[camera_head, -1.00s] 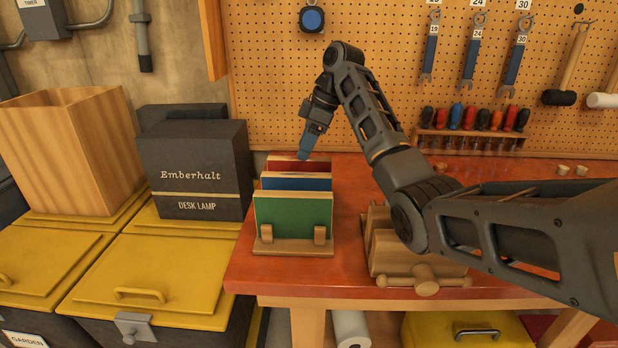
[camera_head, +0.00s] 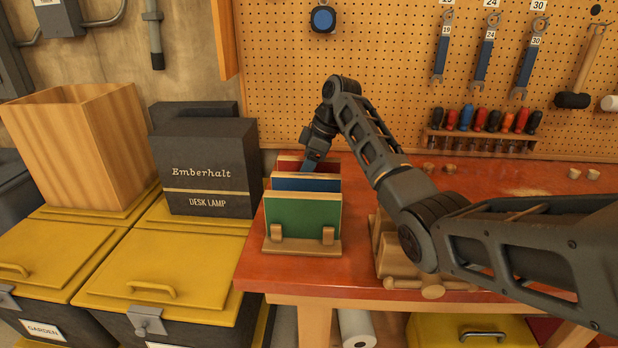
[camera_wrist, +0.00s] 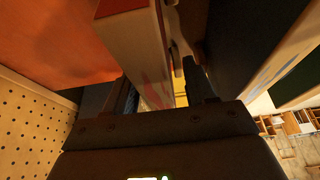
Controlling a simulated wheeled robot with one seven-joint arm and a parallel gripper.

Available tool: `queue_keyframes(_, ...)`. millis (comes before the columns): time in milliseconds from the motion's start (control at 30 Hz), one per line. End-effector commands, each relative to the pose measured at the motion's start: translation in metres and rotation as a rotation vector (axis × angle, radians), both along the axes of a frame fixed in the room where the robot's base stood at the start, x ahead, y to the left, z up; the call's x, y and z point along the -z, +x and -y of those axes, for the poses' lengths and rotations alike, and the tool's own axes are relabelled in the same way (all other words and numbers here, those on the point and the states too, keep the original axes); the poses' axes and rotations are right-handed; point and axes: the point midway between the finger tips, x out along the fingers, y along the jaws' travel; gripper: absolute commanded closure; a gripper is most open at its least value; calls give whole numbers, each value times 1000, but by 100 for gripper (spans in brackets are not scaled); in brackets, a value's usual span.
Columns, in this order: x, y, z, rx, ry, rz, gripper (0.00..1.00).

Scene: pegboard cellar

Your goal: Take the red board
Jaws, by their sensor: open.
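The red board (camera_head: 288,162) stands upright at the back of a wooden rack (camera_head: 302,247), mostly hidden behind the blue board (camera_head: 290,183) and the green board (camera_head: 300,217). My gripper (camera_head: 310,166) points down at the top of the red board, and its fingertips are partly hidden. In the wrist view, my gripper (camera_wrist: 162,82) is open, with one finger on each side of the pale, red-marked edge of the red board (camera_wrist: 140,48). The blue board's pale edge (camera_wrist: 280,55) is beyond the right finger. Whether a finger touches the red board, I cannot tell.
A dark desk lamp box (camera_head: 205,170) and a tall wooden bin (camera_head: 80,145) stand on yellow-lidded bins at left. A wooden piece with a rod (camera_head: 395,262) lies under my arm. The pegboard (camera_head: 385,55) rises close behind the rack.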

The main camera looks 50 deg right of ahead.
Motion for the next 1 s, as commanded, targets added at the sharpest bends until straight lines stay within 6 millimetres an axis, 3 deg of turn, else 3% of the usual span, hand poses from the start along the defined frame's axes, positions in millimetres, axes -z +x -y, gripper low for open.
queue_keyframes(633,5,0,0,0,0,0,45)
queue_keyframes(1000,5,0,0,0,0,0,80)
